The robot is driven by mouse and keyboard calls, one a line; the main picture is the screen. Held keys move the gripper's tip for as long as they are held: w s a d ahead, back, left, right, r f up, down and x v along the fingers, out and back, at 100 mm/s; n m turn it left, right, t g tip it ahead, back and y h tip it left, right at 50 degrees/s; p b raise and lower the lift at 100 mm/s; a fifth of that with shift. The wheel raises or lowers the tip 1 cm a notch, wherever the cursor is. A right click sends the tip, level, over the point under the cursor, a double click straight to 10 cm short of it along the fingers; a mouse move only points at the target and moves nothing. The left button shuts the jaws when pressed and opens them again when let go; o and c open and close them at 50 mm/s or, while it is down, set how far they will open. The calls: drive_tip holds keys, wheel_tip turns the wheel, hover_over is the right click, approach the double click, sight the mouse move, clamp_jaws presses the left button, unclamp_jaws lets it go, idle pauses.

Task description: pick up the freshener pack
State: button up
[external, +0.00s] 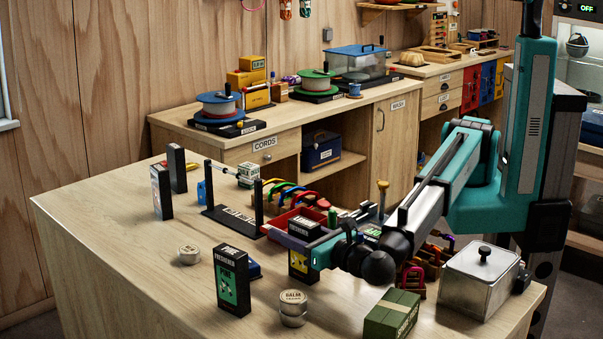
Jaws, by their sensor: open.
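A black pack with a green label and the word "PINE" (232,281) stands upright at the front of the wooden table. A second upright black pack with a yellow label (299,264) stands to its right and farther back; its print also looks like a freshener label.
A balm tin (293,308), a small round tin (189,254) and a green box (392,314) stand nearby. A metal canister (479,280) is at right. A rack with coloured carabiners (290,194) and a red tray (291,224) are behind. The table's left front is clear.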

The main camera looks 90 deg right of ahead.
drive_tip(key=c, duration=1.2)
drive_tip(key=shift+r, duration=0.1)
drive_tip(key=shift+r+b, duration=1.05)
drive_tip(key=shift+r, duration=3.85)
